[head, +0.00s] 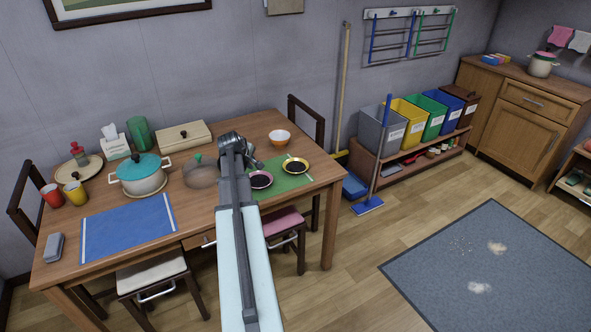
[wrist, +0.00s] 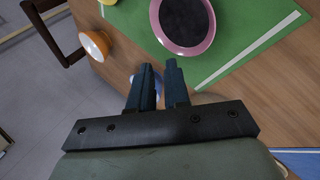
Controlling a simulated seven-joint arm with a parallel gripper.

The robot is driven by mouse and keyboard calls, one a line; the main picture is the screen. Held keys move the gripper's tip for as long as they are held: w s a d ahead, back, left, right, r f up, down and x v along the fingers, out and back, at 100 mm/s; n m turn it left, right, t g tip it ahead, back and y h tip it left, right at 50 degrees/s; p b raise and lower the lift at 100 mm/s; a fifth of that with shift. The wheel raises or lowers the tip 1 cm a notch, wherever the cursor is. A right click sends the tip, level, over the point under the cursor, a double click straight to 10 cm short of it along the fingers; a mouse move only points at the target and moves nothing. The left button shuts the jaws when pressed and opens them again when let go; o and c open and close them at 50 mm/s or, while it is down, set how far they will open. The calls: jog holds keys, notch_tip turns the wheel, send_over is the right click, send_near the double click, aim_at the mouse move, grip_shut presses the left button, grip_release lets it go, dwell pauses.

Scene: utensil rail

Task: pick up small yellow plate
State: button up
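The small yellow plate (head: 295,165) has a dark centre and lies on the right part of the green placemat (head: 292,182) on the table. A pink plate (head: 260,179), also dark in the middle, lies to its left.
An orange bowl (head: 279,137) stands behind the plates. A clear lidded dish (head: 200,173), a teal-lidded pot (head: 140,173) and a wooden box (head: 183,136) stand to the left. A blue placemat (head: 128,228) lies at the front left. A chair (head: 305,130) stands behind the table.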

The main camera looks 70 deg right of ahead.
jog(key=s+d+r+g, duration=0.1)
jog(key=s+d+g, duration=0.15)
jog(key=s, duration=0.75)
send_near(290, 177)
jog(key=shift+s+d+m+t, duration=0.2)
jog(key=shift+s+d, duration=0.2)
jog(key=shift+d, duration=0.2)
jog(key=shift+s+d+m+t, duration=0.1)
jog(key=shift+s+d+m, duration=0.1)
jog(key=shift+s+d, duration=0.35)
jog(key=shift+w+d+x, duration=0.1)
jog(key=shift+w+x, duration=0.1)
jog(key=shift+x, duration=0.9)
jog(key=shift+w+d+x, duration=0.15)
jog(key=shift+w+x, duration=0.1)
jog(key=shift+x, duration=0.9)
jog(key=shift+d+f, duration=0.2)
jog(key=shift+f, duration=0.05)
grip_shut()
